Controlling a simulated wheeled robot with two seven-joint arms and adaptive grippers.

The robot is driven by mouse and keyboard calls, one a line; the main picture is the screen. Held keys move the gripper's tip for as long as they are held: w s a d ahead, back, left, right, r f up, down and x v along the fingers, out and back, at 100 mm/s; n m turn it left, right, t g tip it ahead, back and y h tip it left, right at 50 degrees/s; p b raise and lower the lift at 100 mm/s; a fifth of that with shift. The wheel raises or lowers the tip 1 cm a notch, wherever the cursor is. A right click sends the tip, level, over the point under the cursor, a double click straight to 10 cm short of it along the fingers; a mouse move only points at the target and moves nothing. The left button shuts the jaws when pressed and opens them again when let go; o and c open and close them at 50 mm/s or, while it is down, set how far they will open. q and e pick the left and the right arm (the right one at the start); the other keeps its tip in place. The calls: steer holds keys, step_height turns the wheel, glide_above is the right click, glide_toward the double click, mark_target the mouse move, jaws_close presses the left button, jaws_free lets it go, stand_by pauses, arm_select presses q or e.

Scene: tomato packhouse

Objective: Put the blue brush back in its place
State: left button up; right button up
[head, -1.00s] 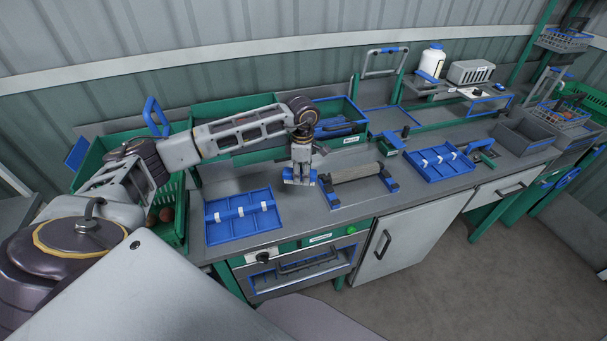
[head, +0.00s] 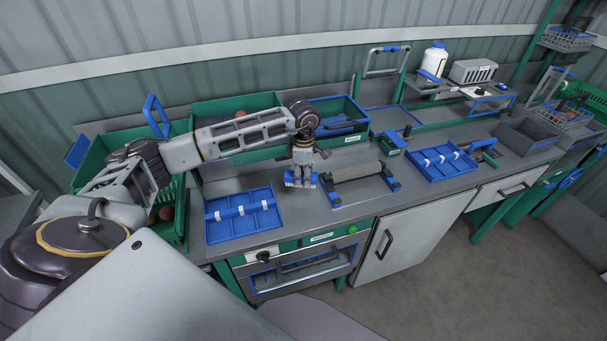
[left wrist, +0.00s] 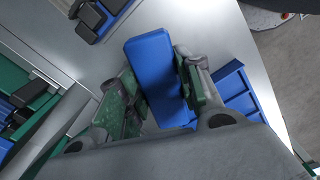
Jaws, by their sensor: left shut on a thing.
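My left gripper (head: 300,177) is over the grey worktop, between the left blue tray and the roller stand. It is shut on the blue brush (left wrist: 148,62). In the left wrist view the brush shows as a blue block between the two fingers of the gripper (left wrist: 158,98); its bristles cannot be made out. In the head view only a little blue shows at the fingertips, and I cannot tell whether the brush touches the worktop. My right gripper is in neither view now.
The left blue tray (head: 212,232) with white clips lies left of the gripper. The roller stand (head: 336,203) is close on the right. Green bins (head: 262,157) stand behind the arm. Another blue tray (head: 443,178) lies farther right.

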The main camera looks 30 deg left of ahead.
arm_select(q)
steer(key=shift+f+b, duration=0.6)
steer(key=shift+f, duration=0.75)
steer(key=shift+f+b, duration=0.45)
steer(key=shift+f, duration=0.1)
steer(key=shift+f+b, duration=0.4)
steer(key=shift+f, duration=0.1)
steer(key=shift+f+b, duration=0.3)
steer(key=shift+f, duration=0.45)
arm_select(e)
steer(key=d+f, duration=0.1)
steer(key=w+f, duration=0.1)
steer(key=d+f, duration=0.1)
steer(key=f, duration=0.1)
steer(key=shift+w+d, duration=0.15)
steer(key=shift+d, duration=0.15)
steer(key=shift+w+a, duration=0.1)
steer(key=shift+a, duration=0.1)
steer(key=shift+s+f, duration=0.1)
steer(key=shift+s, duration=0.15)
